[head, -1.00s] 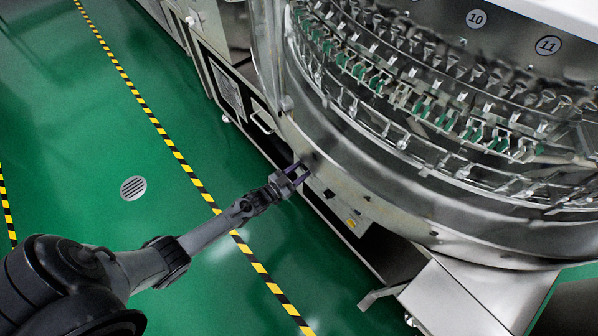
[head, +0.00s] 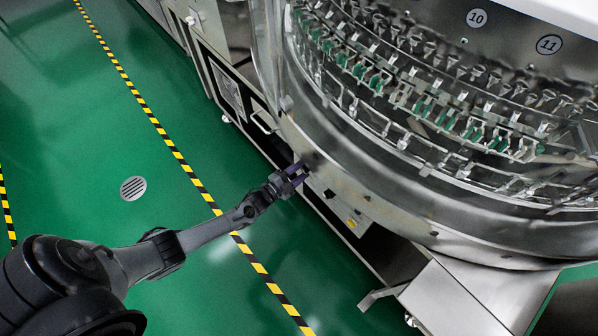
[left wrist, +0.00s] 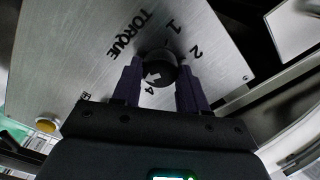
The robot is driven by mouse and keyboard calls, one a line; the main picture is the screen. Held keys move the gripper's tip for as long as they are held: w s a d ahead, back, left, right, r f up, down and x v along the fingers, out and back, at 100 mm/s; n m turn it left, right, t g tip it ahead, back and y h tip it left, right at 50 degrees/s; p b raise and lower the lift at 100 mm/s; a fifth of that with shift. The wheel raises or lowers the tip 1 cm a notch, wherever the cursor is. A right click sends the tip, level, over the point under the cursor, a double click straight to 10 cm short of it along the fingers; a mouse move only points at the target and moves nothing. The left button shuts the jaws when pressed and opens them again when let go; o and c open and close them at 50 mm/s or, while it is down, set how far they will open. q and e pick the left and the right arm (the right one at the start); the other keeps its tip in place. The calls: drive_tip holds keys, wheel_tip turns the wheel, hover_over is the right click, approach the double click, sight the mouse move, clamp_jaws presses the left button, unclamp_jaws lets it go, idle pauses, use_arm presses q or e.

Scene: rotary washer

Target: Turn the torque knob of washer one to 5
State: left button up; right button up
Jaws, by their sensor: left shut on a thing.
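The torque knob (left wrist: 160,67) is a round black knob with a white mark on its face, on a brushed metal panel (left wrist: 60,75). The word TORQUE and the numbers 1, 2 and 4 show around it; I cannot see a 5. The white mark is on the lower left part of the knob face, near the 4. My left gripper (head: 298,173) has purple fingers, one on each side of the knob, and is shut on it. In the head view the gripper hides the knob. My right gripper is not in view.
The large round metal washer (head: 350,195) curves above and to the right of the gripper. A yellow button (left wrist: 46,125) is on the same panel. The green floor (head: 80,130) to the left is open, with a drain (head: 133,188) and yellow-black tape lines.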

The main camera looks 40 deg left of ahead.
use_arm(q)
drive_tip(key=shift+f+m, duration=0.1)
drive_tip(key=shift+m, duration=0.4)
drive_tip(key=o, duration=1.1)
drive_tip(key=shift+c, duration=0.2)
drive_tip(key=shift+s+a+p, duration=0.1)
drive_tip(key=shift+s+p, duration=0.2)
drive_tip(key=shift+s, duration=0.15)
drive_tip(key=s+a+p, duration=0.1)
drive_tip(key=s+p, duration=0.2)
drive_tip(key=s, duration=0.6)
drive_tip(key=shift+s+a, duration=0.25)
drive_tip(key=shift+s, duration=0.15)
